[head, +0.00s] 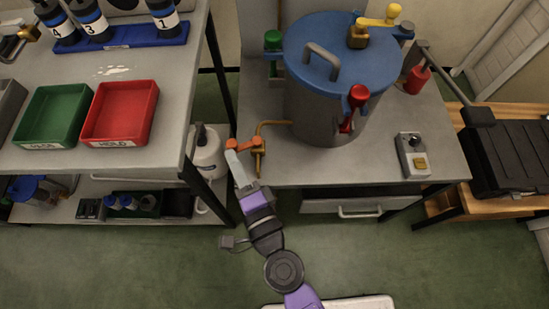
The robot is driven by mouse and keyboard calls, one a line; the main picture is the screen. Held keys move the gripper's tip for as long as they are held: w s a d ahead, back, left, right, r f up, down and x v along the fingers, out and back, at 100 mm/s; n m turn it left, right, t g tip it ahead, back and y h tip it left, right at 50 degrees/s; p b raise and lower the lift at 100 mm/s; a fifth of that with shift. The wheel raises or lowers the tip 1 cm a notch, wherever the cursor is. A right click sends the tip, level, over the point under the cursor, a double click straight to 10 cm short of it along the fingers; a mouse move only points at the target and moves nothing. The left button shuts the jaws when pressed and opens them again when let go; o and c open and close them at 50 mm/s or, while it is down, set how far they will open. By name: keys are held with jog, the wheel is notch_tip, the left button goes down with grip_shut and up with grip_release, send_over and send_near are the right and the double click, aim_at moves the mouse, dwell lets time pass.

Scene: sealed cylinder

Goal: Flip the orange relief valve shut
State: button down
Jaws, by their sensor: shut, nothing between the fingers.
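The orange relief valve lever (243,144) sits on a brass pipe (259,150) at the left front edge of the bench. The lever points left from the brass fitting and lies roughly level. My gripper (231,153) is shut with nothing in its fingers. Its tips are at the left end of the lever; I cannot tell whether they touch it. The brass pipe runs right toward the grey sealed cylinder (308,112), which has a blue lid (325,45).
A red clamp handle (356,98) and a green one (273,41) are on the cylinder. A small control box (412,155) stands at the bench's right. The left table (150,158) carries a green tray (55,115) and a red tray (120,112). A white jug (208,158) stands between.

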jog(key=shift+w+a+m+h+p, duration=0.4)
jog(key=shift+w+a+h+p, duration=0.2)
jog(key=shift+w+a+p, duration=0.7)
jog(key=shift+w+d, duration=0.1)
jog(key=shift+w, duration=0.1)
jog(key=shift+s, duration=0.1)
